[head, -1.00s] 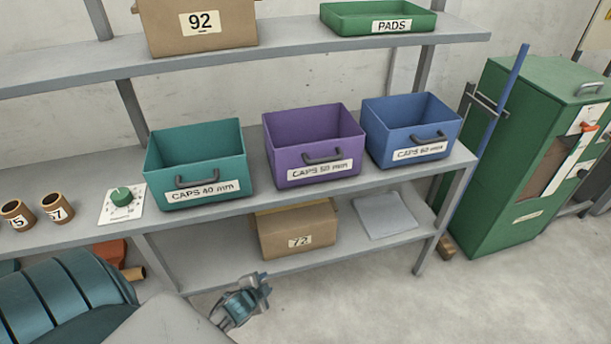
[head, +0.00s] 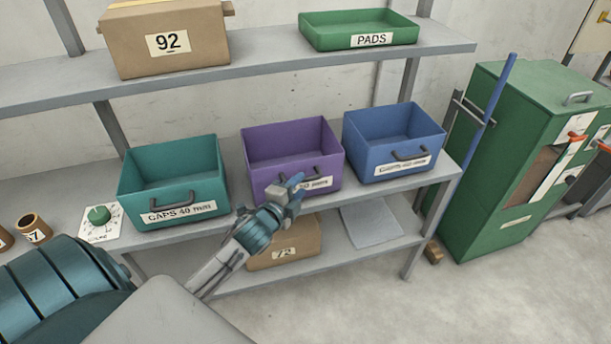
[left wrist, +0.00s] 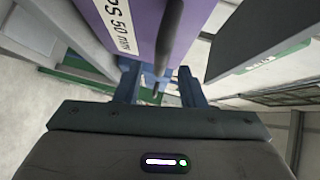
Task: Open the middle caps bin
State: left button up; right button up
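The middle caps bin (head: 285,150) is purple and stands on the shelf between the teal and blue bins. In the left wrist view its purple front (left wrist: 140,18) and "50 mm" label (left wrist: 114,25) are close. Its dark handle (left wrist: 170,38) runs down toward the gap between my fingers. My left gripper (head: 295,188) is in front of this bin at handle height and covers part of the handle and label. In the left wrist view its two blue fingers (left wrist: 158,85) are apart, with the handle between them in the picture; contact cannot be told. My right gripper is not in view.
The teal bin (head: 173,182) is left of the purple one and the blue bin (head: 393,143) right. A cardboard box (head: 285,245) sits on the lower shelf. Above are a box marked 92 (head: 165,40) and a green PADS tray (head: 358,30). A green cabinet (head: 500,180) stands at right.

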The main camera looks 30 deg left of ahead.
aim_at(305, 180)
pick_arm(q)
jog(key=shift+w+a+f+p, duration=0.15)
jog(key=shift+w+p, duration=0.1)
jog(key=shift+w, duration=0.8)
jog(key=shift+w+f+p, duration=0.15)
jog(key=shift+w+p, duration=0.05)
jog(key=shift+w, duration=0.85)
jog(key=shift+c, duration=0.5)
grip_shut()
